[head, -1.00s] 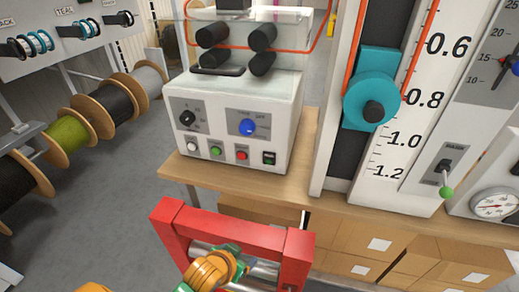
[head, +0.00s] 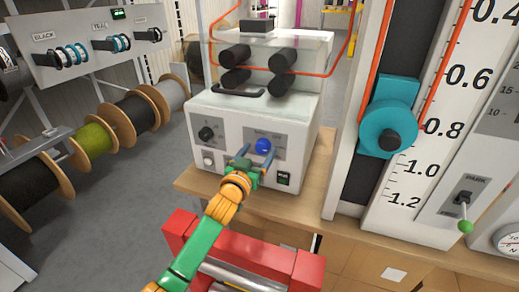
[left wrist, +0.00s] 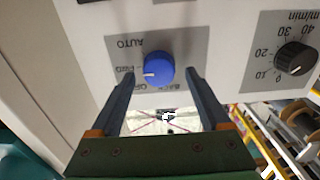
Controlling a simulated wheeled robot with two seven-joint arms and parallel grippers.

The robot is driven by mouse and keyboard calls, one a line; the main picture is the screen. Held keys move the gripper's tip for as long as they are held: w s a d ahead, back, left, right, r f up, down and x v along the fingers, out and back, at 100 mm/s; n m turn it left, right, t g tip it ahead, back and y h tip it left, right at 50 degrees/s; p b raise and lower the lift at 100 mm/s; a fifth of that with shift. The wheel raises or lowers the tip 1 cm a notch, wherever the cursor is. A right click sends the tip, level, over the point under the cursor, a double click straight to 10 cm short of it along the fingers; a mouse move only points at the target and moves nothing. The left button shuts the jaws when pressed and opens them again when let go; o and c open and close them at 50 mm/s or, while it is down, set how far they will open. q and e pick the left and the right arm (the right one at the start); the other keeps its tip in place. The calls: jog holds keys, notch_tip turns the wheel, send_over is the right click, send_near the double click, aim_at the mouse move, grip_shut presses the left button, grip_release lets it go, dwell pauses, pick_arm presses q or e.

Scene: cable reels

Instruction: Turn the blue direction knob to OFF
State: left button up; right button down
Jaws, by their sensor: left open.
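The blue knob (head: 263,146) is on the front of the white control box (head: 222,120) in the head view. It also shows in the left wrist view (left wrist: 158,68), on a grey label plate with AUTO readable and other words too small to read surely. Its white mark points left there. My left gripper (head: 256,158) is open in front of the panel. In the left wrist view its fingers (left wrist: 157,84) stand on either side of the knob, with gaps between; I cannot tell how deep they reach. My right gripper is out of view.
A black knob (head: 206,133) and a white button (head: 209,159) are on the same panel, left of the blue knob; a dark switch (head: 284,179) is lower right. Clear rollers unit sits above. A red frame (head: 270,255) stands in front, below my arm. Cable reels (head: 95,138) are at left.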

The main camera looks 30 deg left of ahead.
pick_arm(q)
jog(key=shift+w, duration=0.5)
grip_shut()
jog(key=shift+n, duration=0.3)
jog(key=n+p, duration=0.2)
jog(key=n, duration=0.1)
jog(key=shift+a+r+n, duration=0.1)
jog(key=shift+n, duration=0.2)
jog(key=shift+s+n+p, duration=0.1)
jog(key=shift+n+p, duration=0.95)
jog(key=shift+n, duration=1.15)
jog(key=shift+f, duration=0.2)
